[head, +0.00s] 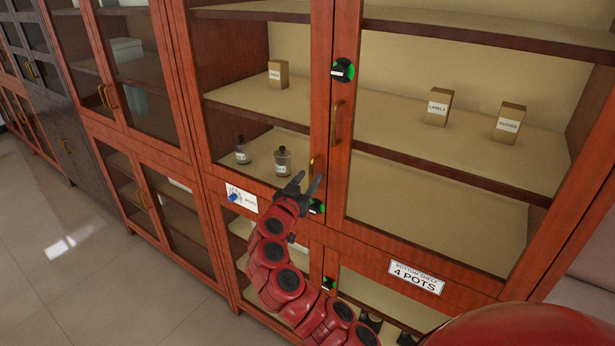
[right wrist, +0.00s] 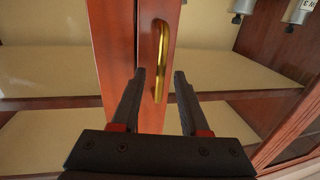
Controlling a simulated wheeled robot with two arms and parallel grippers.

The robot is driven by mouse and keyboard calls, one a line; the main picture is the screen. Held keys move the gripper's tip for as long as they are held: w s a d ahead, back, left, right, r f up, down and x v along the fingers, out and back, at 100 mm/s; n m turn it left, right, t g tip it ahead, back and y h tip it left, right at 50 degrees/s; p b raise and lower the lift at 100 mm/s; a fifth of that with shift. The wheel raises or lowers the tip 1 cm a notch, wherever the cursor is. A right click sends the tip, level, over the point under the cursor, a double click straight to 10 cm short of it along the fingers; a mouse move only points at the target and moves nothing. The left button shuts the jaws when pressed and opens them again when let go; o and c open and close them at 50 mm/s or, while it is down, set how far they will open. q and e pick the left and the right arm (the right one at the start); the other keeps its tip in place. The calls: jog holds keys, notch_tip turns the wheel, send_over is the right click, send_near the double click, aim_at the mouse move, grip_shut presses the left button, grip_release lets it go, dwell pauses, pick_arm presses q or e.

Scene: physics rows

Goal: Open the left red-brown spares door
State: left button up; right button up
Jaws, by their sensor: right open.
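The left red-brown glass door (head: 250,50) of the cabinet looks closed. Its brass handle (head: 312,168) sits low on the door's right stile. My right gripper (head: 309,183) is open at this handle, its fingers pointing up toward it. In the right wrist view the handle (right wrist: 158,45) stands upright between the lines of the two open fingers (right wrist: 160,73), and its near end reaches in between them. No grip on it shows; whether a finger touches it I cannot tell. My left gripper is not in view.
The right door has its own brass handle (head: 337,120) close by. A round black-and-green device (head: 343,70) sits near the seam between the doors. Small bottles (head: 282,161) and cartons (head: 438,106) stand on shelves. A dark cabinet (head: 62,120) is further left; the floor (head: 110,270) is clear.

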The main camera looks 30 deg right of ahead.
jog(key=shift+c, duration=0.2)
grip_shut()
dwell(1.3)
